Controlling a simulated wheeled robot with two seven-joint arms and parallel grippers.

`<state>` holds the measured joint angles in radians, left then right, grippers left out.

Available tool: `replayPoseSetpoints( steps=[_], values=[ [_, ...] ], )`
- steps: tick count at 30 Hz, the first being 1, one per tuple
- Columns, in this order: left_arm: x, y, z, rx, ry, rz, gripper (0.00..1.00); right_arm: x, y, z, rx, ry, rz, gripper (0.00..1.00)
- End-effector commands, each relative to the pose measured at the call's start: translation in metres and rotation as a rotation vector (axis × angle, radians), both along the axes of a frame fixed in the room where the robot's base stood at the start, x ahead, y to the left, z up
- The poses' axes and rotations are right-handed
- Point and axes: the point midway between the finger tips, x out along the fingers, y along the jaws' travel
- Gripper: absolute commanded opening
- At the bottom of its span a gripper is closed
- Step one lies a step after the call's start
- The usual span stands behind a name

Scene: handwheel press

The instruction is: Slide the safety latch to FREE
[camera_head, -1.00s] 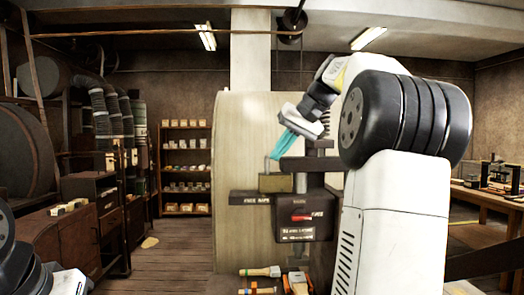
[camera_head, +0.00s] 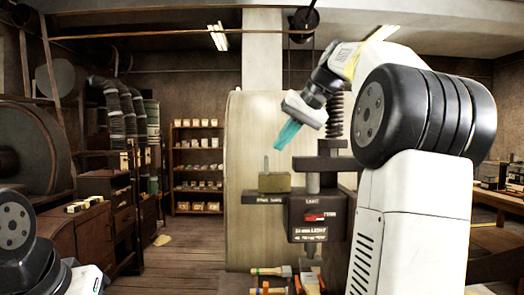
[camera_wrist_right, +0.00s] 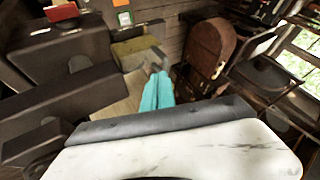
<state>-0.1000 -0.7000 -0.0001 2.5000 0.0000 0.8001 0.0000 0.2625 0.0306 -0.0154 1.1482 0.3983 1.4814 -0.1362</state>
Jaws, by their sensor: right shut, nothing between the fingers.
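The safety latch looks to be a brass block (camera_head: 274,183) with an upright grey peg. It sits on a dark bar (camera_head: 248,198) on the left of the press, towards the bar's left end, with a gap to the grey post (camera_head: 312,182) on its right. Small lettering on the bar's front is hard to read. My right gripper (camera_head: 284,142), with teal fingers, is shut and empty. It hangs above and to the right of the peg, apart from it. Its fingertips also show in the right wrist view (camera_wrist_right: 158,76). My left gripper is out of view.
The press body (camera_head: 332,240) carries a red marker (camera_head: 315,217) and a label plate (camera_head: 308,234). A coil spring (camera_head: 336,112) stands above it. Wooden-handled tools (camera_head: 270,271) lie below. A shelf of boxes (camera_head: 197,165) stands behind. There is free air left of the latch.

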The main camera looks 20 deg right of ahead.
Motion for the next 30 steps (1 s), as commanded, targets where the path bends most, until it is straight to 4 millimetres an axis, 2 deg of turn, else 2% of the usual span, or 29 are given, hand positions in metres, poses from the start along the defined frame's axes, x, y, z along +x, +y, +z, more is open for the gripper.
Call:
replayPoseSetpoints(
  steps=[6, 11, 25, 30],
  values=[
    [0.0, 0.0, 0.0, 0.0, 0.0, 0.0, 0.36, -0.017, -0.015, 0.025, -0.002, 0.0, -0.005, 0.0],
    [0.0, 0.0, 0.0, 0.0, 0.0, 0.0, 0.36, -0.023, -0.019, 0.032, -0.002, 0.002, -0.006, 0.0],
    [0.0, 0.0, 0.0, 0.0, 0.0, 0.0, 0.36, -0.024, -0.019, 0.031, -0.003, 0.003, -0.006, 0.0],
    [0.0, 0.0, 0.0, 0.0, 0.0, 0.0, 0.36, -0.036, -0.002, 0.015, -0.012, 0.013, -0.014, 0.0]
  ],
)
